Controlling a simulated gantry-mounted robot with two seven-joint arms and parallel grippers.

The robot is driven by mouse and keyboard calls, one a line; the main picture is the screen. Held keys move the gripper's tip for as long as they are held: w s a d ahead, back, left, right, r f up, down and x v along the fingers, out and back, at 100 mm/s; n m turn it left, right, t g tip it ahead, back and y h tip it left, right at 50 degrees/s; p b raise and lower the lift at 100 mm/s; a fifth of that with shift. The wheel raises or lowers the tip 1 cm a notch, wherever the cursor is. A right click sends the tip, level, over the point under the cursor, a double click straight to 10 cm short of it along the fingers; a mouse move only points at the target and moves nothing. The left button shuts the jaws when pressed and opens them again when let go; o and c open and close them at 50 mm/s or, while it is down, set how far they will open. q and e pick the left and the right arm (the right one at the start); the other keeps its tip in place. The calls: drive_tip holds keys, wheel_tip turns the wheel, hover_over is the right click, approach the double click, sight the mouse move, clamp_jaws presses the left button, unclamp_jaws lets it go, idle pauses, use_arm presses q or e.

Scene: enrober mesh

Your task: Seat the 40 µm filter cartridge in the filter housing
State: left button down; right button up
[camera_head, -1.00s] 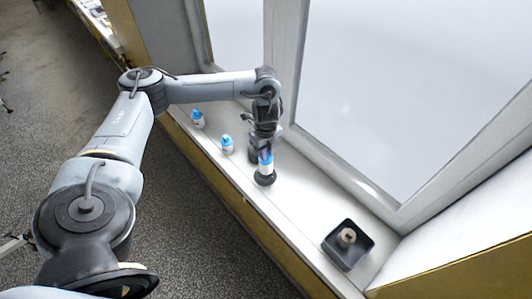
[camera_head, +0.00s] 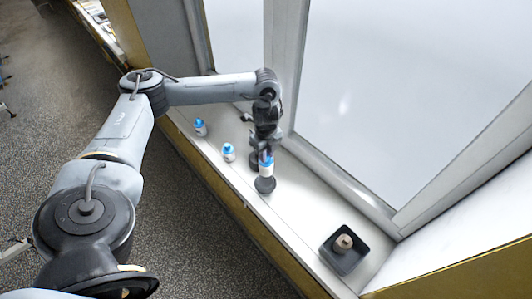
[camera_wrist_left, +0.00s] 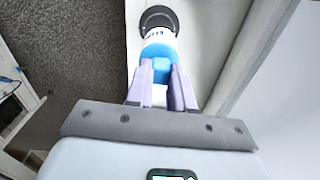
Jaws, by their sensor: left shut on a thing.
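My left gripper (camera_head: 265,152) is shut on a white cartridge with a blue top (camera_head: 266,168). In the left wrist view the two fingers (camera_wrist_left: 162,75) close on the blue top, and the white body (camera_wrist_left: 159,38) points away from me. The black round filter housing (camera_head: 265,185) stands on the white ledge directly under the cartridge; it also shows in the left wrist view (camera_wrist_left: 158,14). The cartridge's lower end is at the housing's mouth. I cannot tell how deep it sits. My right gripper is not in view.
Two more white cartridges with blue tops stand on the ledge to the left, one nearer (camera_head: 228,152) and one farther (camera_head: 200,127). A black square tray (camera_head: 329,253) holding a brown cylinder (camera_head: 343,243) stands at the right end. A large window frame (camera_head: 340,178) rises behind the ledge.

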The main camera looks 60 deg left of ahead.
sight(265, 167)
use_arm(q)
drive_tip(key=shift+f, duration=0.15)
drive_tip(key=shift+f+b, duration=0.55)
drive_tip(key=shift+f, duration=0.4)
drive_tip(key=shift+n, duration=0.4)
drive_tip(key=shift+s+f+b, duration=0.15)
drive_tip(key=shift+f+b, duration=1.3)
drive_tip(key=shift+f, duration=1.8)
drive_tip(key=c, duration=0.9)
unclamp_jaws()
drive_tip(key=shift+a, duration=0.1)
drive_tip(key=shift+r, duration=0.15)
wheel_tip(265, 167, up, 7)
drive_tip(key=p, duration=0.7)
drive_tip(key=shift+p, duration=0.3)
